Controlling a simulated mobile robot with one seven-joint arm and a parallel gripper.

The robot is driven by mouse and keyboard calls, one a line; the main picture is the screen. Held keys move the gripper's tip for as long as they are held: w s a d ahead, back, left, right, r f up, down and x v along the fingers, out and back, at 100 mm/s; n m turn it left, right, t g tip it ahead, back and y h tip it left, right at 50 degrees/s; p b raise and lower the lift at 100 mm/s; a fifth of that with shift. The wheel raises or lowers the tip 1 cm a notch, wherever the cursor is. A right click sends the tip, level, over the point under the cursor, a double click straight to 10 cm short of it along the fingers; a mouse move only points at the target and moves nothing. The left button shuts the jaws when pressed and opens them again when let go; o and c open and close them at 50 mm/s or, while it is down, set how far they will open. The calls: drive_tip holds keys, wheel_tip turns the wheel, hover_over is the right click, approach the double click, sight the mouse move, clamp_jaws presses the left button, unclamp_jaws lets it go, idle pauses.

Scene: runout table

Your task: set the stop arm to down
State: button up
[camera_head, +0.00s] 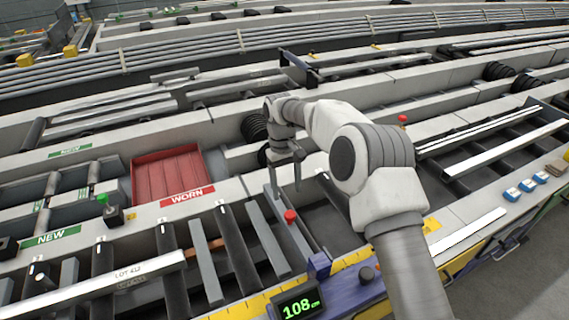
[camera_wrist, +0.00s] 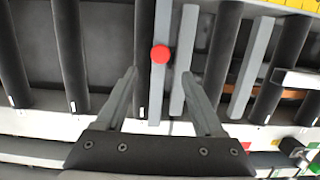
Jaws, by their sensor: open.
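A grey bar with a red knob (camera_head: 290,216), which looks like the stop arm, reaches across the rollers near the blue carriage (camera_head: 318,265). I cannot tell whether it is raised or lying down. My gripper (camera_head: 286,188) is open and empty, pointing down at the far end of this bar. In the wrist view, the red knob (camera_wrist: 160,54) shows between and just beyond the fingertips of my gripper (camera_wrist: 159,73). The bar runs between the fingers, and a second grey bar (camera_wrist: 183,60) lies beside it. No contact is visible.
A red bin (camera_head: 168,177) marked WORN stands left of my gripper. A green knob (camera_head: 103,198) is farther left. A yellow scale (camera_head: 350,259) and a display (camera_head: 298,303) reading 108 cm line the front edge. A long LOT 412 bar (camera_head: 90,287) lies front left.

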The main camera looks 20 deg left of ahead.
wheel_tip(320, 180, up, 9)
drive_tip(key=w+a, duration=0.1)
drive_tip(key=shift+a+f, duration=0.15)
drive_tip(key=shift+f, duration=0.05)
idle(0.4)
